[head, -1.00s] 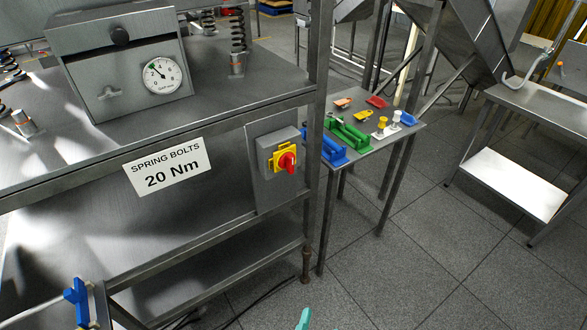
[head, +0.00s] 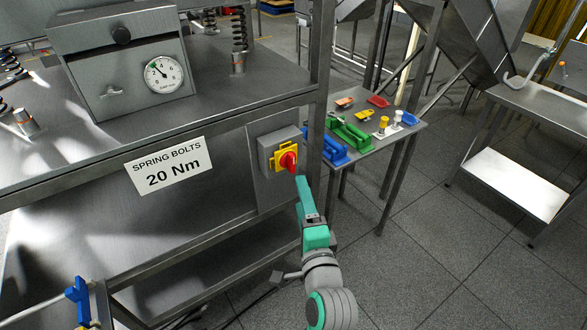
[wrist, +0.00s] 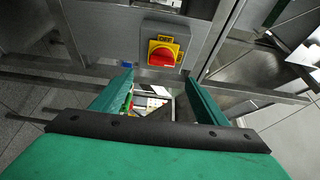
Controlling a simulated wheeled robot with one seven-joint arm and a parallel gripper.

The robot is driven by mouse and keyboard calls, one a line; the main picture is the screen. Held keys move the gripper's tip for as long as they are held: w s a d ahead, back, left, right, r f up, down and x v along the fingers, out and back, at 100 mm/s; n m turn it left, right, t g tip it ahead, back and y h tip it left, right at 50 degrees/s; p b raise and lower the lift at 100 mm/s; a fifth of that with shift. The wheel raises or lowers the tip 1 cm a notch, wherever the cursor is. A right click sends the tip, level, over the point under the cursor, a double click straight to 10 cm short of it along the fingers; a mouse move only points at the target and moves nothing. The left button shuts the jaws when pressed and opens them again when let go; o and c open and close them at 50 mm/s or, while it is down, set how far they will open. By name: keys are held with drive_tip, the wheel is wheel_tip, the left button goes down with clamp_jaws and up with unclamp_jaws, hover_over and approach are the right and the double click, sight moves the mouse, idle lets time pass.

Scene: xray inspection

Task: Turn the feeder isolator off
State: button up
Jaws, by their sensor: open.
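The feeder isolator is a grey box with a yellow plate and a red rotary handle (head: 288,160), fixed to the steel frame in the middle of the head view. In the wrist view the red handle (wrist: 162,56) sits on its yellow plate (wrist: 165,45), just above and beyond my fingertips. My gripper (head: 300,180) reaches up from below, its tip close to the handle in the head view. In the wrist view my green fingers (wrist: 155,88) are spread apart with nothing between them. I cannot tell from the head view whether a finger touches the handle.
A sign reading "SPRING BOLTS 20 Nm" (head: 168,165) is left of the isolator. A steel post (head: 316,120) stands just right of it. A small table (head: 352,95) with coloured parts stands behind. A gauge box (head: 125,70) is on the upper shelf.

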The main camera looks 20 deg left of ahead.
sight(292, 166)
drive_tip(key=x, duration=1.1)
drive_tip(key=shift+r, duration=0.15)
drive_tip(key=c, duration=1.1)
